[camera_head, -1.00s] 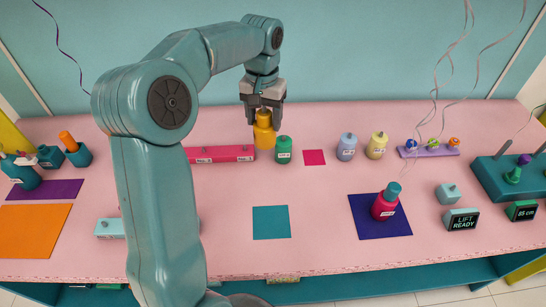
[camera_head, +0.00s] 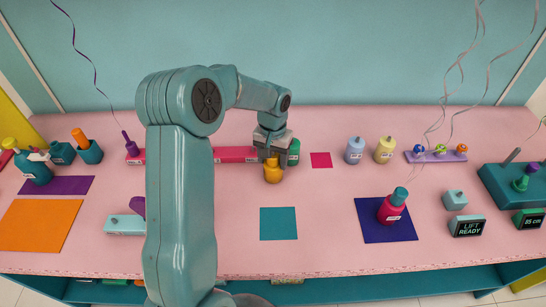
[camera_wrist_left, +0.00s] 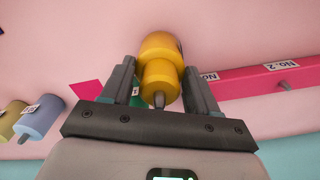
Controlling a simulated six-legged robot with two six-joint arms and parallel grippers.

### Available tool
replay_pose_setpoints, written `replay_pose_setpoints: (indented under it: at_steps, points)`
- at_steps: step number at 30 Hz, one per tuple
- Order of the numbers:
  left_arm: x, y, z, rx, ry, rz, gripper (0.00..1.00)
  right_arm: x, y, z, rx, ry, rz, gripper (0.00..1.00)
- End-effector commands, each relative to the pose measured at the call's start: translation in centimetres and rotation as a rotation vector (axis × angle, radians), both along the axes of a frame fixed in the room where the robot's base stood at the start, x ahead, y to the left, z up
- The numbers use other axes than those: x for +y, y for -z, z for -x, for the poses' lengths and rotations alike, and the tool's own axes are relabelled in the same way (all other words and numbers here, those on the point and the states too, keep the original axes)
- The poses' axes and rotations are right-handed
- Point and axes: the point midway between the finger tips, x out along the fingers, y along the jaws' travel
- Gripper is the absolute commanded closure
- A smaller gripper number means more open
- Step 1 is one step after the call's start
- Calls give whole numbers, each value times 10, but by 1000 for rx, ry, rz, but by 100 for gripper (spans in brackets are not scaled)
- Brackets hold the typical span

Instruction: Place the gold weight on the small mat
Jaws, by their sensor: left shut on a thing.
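The gold weight (camera_head: 272,174) is a yellow cylinder with a narrower top. My left gripper (camera_head: 270,153) is shut on it, above the table's middle, in front of the pink-red bar and the green weight (camera_head: 294,152). In the wrist view the gold weight (camera_wrist_left: 160,50) sits between the two fingers (camera_wrist_left: 158,85). I cannot tell its exact height over the table. The smallest mat, a magenta square (camera_head: 321,160), lies bare to the right of the gripper. It also shows partly in the wrist view (camera_wrist_left: 86,88). My right gripper is out of view.
A bare teal mat (camera_head: 278,237) lies nearer the front. A navy mat (camera_head: 404,232) holds a red bottle (camera_head: 392,208). Lilac (camera_head: 355,150) and pale yellow (camera_head: 384,150) weights stand right of the magenta mat. The pink-red bar (camera_head: 235,154) lies to the left.

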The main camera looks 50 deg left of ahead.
Motion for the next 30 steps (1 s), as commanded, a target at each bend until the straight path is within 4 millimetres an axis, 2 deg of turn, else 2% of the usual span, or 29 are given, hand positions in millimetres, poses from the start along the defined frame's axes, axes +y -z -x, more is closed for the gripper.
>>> replay_pose_setpoints:
  at_steps: [5, 6, 7, 8, 16, 18, 20, 30]
  points:
    - [0, 5, 0, -1, 0, 0, 76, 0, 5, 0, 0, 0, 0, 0]
    - [0, 3, 0, 0, 0, 0, 27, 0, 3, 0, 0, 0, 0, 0]
    - [0, 3, 0, 0, 0, 0, 18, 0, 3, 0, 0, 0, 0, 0]
    - [0, 3, 0, 0, 0, 0, 15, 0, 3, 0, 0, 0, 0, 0]
    - [0, 2, 0, 0, 0, 0, 15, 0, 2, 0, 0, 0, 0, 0]
    - [0, -4, 0, 0, 0, 0, 15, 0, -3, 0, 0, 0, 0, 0]
    - [0, -8, 0, -2, 0, -2, 15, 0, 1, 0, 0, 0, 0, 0]
    - [1, -84, -1, -4, 0, -2, 15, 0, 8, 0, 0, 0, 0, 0]
